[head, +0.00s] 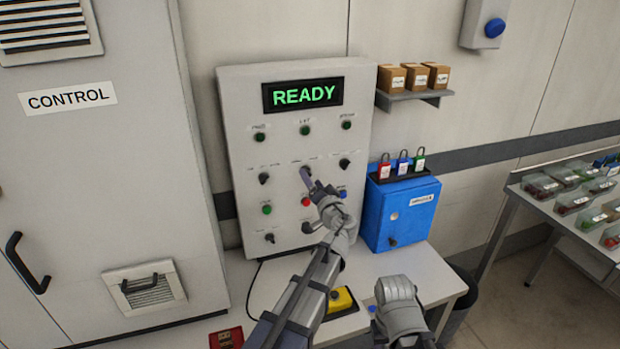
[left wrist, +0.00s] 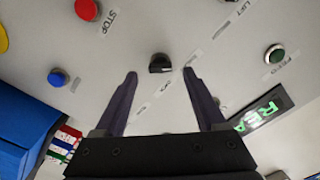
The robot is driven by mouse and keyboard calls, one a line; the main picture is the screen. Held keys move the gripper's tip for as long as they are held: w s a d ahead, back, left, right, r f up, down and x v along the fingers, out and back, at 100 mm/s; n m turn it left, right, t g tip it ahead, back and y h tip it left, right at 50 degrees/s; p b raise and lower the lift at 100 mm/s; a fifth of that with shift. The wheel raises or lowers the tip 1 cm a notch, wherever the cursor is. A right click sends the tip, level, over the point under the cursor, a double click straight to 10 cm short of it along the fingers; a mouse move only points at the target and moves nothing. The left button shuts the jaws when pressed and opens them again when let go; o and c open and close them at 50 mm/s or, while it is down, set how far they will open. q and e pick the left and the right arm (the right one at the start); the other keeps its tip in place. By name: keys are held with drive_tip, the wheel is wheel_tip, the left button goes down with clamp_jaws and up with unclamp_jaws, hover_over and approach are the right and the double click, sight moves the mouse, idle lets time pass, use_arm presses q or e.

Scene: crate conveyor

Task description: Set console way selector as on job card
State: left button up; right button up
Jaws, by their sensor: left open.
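The way selector is most likely the small black knob (left wrist: 160,63) with a pale mark on the grey console (head: 235,110). It shows in the left wrist view between and just beyond my left fingertips; the printing around it is too small to read. In the head view my left gripper (head: 307,178) is in front of the console's middle and covers this knob. The gripper is open, one finger on each side of the knob, with no contact visible. I cannot make out a job card. My right gripper's fingers are not in view.
The console display (head: 303,95) reads READY. Other black knobs (head: 344,164) and a red button (head: 305,201) surround my gripper. A blue box (head: 400,215) with padlocks stands to the right. A yellow device (head: 340,300) lies on the bench below.

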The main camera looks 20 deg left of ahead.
use_arm(q)
drive_tip(key=v, duration=0.5)
drive_tip(key=shift+d, duration=0.1)
idle(0.3)
drive_tip(key=s+d+f+n+g+h, duration=0.1)
drive_tip(key=s+f+n+g+h, duration=0.15)
drive_tip(key=s+f+g, duration=0.85)
drive_tip(key=s+d+f+m+g+h, duration=0.2)
drive_tip(key=s+d+f, duration=0.3)
drive_tip(key=s, duration=0.4)
drive_tip(key=s+d+f+m+g+h, duration=0.2)
drive_tip(key=s+d+f+h, duration=0.2)
drive_tip(key=s, duration=0.5)
drive_tip(key=shift+s+d+f, duration=0.3)
drive_tip(key=shift+d+f, duration=0.35)
drive_tip(key=shift+d, duration=0.35)
